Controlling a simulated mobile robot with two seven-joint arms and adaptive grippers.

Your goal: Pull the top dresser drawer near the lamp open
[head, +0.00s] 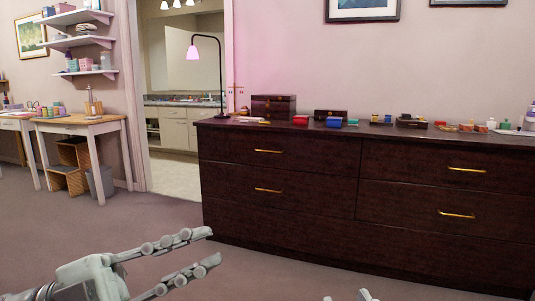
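The dark brown dresser (290,229) stands along the wall at the right. The lamp (193,53), with a lit pinkish shade on a thin dark curved pole, rises at its left end. The top drawer near the lamp (310,160) is the upper left one. Its front looks flush and shut, with a gold bar handle (268,151). My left gripper (212,247) is open and empty, low in front of the dresser's left end and apart from the handle. Only small tips of my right gripper (364,295) show at the bottom edge; its opening is unclear.
Boxes (274,106) and several small items cover the dresser top. Other drawers have gold handles (467,170). A doorway opens behind the lamp. A wooden table (82,126) with baskets beneath stands at the left. The carpet (150,215) before the dresser is clear.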

